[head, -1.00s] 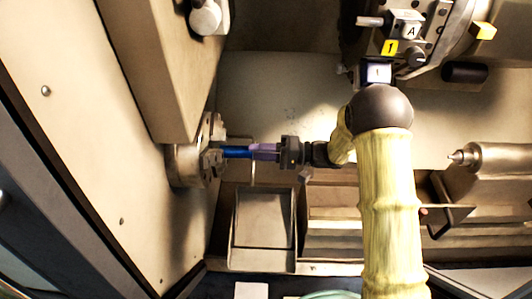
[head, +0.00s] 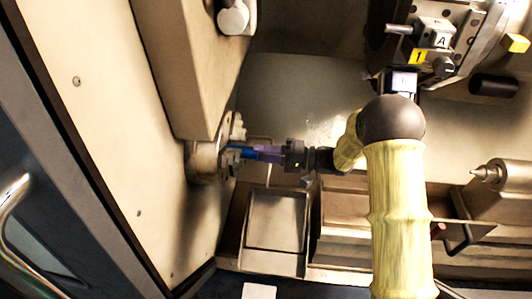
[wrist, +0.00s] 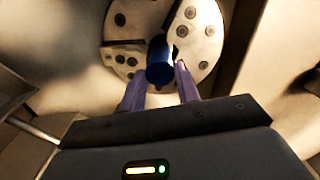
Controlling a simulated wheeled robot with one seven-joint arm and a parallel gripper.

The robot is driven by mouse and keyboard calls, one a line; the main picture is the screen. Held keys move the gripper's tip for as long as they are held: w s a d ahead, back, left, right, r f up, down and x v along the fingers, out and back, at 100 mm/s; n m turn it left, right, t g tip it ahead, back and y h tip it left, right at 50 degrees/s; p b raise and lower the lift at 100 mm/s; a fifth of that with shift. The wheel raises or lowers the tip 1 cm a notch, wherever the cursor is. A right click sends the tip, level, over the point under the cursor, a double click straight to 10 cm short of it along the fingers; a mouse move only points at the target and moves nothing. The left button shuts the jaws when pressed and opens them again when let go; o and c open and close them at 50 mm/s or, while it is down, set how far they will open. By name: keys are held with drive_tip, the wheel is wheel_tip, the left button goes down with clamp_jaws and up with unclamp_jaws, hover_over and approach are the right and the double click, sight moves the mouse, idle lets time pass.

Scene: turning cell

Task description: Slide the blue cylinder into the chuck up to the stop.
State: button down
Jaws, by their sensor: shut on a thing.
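The blue cylinder (head: 244,152) lies level between my gripper and the chuck in the head view. The chuck (head: 201,163) is a grey disc on the left wall with jaws facing right. My gripper (head: 264,153) has its purple fingers shut on the cylinder's right part. In the wrist view, the cylinder (wrist: 160,64) stands out beyond the fingers (wrist: 160,82) toward the middle of the chuck face (wrist: 203,32). The cylinder's left end is at the chuck jaws, and its far end is hidden. I cannot tell how deep it sits, and the stop is not visible.
The tool turret (head: 464,42) is at the upper right, above my arm. A pointed tailstock (head: 505,190) stands at the right. A metal tray (head: 276,222) lies below the gripper. A housing (head: 188,65) overhangs above the chuck.

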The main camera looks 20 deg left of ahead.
drive_tip(key=shift+s+a, duration=0.1)
drive_tip(key=shift+a, duration=0.15)
idle(0.6)
drive_tip(key=shift+f+p, duration=0.1)
drive_tip(key=shift+p, duration=0.2)
drive_tip(key=c, duration=0.9)
unclamp_jaws()
drive_tip(key=shift+c, duration=0.2)
drive_tip(key=shift+o, duration=0.5)
drive_tip(key=p+v, duration=0.2)
drive_tip(key=v, duration=0.4)
drive_tip(key=shift+d, duration=0.25)
idle(0.4)
